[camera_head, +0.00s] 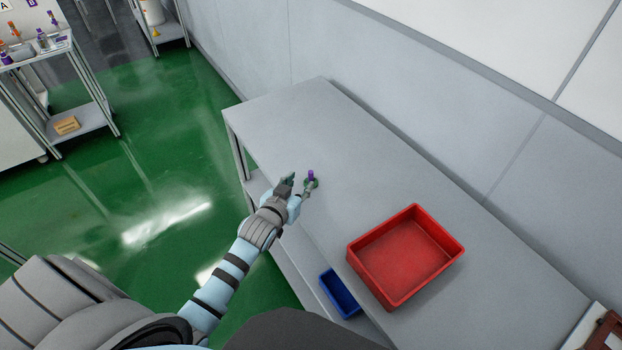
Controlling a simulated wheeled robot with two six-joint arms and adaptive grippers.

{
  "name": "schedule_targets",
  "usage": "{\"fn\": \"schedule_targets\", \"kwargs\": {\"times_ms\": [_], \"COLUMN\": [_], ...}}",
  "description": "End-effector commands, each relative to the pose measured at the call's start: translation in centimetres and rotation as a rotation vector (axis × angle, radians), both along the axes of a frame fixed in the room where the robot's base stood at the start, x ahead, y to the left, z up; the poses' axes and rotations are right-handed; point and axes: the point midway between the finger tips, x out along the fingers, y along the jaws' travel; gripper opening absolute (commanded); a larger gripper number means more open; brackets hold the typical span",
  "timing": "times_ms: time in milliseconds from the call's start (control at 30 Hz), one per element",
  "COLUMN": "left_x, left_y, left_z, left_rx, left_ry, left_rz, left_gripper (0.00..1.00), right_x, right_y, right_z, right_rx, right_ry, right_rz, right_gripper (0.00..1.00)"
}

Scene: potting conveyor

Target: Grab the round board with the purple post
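The round board (314,184) is small and green, and a short purple post (310,174) stands upright on it. It rests on the grey table (345,150) near the table's front left edge. My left gripper (300,184) is just left of it, with its two fingers spread apart. One fingertip overlaps the board's near edge in the view; I cannot tell whether it touches. The post appears to be outside the fingers. My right gripper is not in view.
A red bin (408,216), which looks empty, stands on the table to the right. A blue bin (340,293) is on the shelf below. A wall runs behind the table. Another bench (75,122) with small posted parts stands at the upper left across green floor.

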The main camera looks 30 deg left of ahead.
Motion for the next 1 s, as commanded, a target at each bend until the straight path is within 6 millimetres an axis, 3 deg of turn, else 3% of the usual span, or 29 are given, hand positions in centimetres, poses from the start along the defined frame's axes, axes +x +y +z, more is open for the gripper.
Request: {"fn": "schedule_targets", "kwargs": {"times_ms": [433,667,767,900,1000], "left_x": [6.6,7.1,7.1,7.1,7.1], "left_y": [-0.1,-0.1,-0.1,-0.1,-0.1], "left_z": [-3.1,-3.2,-3.2,-3.2,-3.2], "left_rx": [-0.001,-0.001,0.000,0.000,-0.001], "left_ry": [0.000,0.001,0.001,0.001,0.002], "left_rz": [0.000,-0.001,-0.001,-0.001,-0.001], "left_gripper": [0.36,0.36,0.25,0.02,0.00], "right_x": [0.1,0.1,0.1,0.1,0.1], "right_y": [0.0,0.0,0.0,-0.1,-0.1], "right_z": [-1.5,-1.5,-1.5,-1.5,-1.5], "right_rx": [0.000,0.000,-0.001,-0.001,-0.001], "right_ry": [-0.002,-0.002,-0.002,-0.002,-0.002], "right_rz": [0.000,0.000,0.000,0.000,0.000], "right_gripper": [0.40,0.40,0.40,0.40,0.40]}}
